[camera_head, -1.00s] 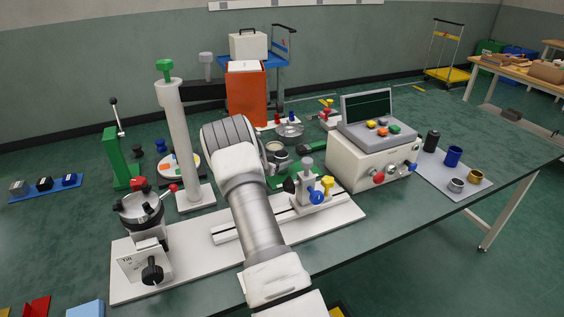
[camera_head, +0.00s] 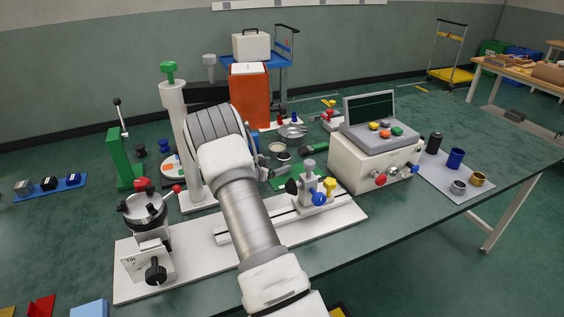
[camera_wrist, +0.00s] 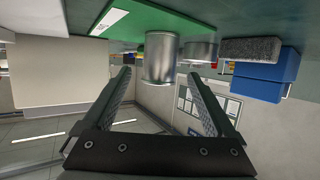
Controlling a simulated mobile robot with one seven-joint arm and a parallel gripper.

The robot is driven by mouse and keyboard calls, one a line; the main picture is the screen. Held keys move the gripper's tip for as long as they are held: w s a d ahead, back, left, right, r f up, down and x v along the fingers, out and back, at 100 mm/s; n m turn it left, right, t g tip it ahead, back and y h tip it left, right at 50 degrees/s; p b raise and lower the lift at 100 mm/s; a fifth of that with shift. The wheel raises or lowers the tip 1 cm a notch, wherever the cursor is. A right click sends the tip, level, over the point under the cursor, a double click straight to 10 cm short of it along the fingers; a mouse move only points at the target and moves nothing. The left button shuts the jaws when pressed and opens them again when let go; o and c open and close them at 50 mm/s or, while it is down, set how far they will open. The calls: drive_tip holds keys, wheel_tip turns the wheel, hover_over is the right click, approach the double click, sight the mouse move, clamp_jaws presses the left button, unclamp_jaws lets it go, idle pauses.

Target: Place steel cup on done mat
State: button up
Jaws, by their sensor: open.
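A plain steel cup (camera_wrist: 160,58) shows in the wrist view between and just beyond the fingertips of my open gripper (camera_wrist: 160,75). That picture is upside down. The cup appears upright, its base against a green mat with a white label (camera_wrist: 150,14); I cannot read the label. In the head view a steel cup (camera_head: 281,153) stands just right of my gripper (camera_head: 266,160), whose fingers are mostly hidden by my arm. Part of the green mat (camera_head: 282,181) shows there. I see no contact between fingers and cup.
A steel dish (camera_head: 291,131) stands behind the cup. A slide rail with knobs (camera_head: 310,187) is in front, and a console (camera_head: 374,150) stands right. A white post (camera_head: 181,140) rises left. A grey mat (camera_head: 440,176) holds several cups. A blue block (camera_wrist: 262,85) shows in the wrist view.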

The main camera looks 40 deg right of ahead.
drive_tip(key=v, duration=0.6)
drive_tip(key=shift+s+a+r+p, duration=0.1)
drive_tip(key=shift+s+a+p, duration=0.1)
drive_tip(key=shift+p, duration=0.1)
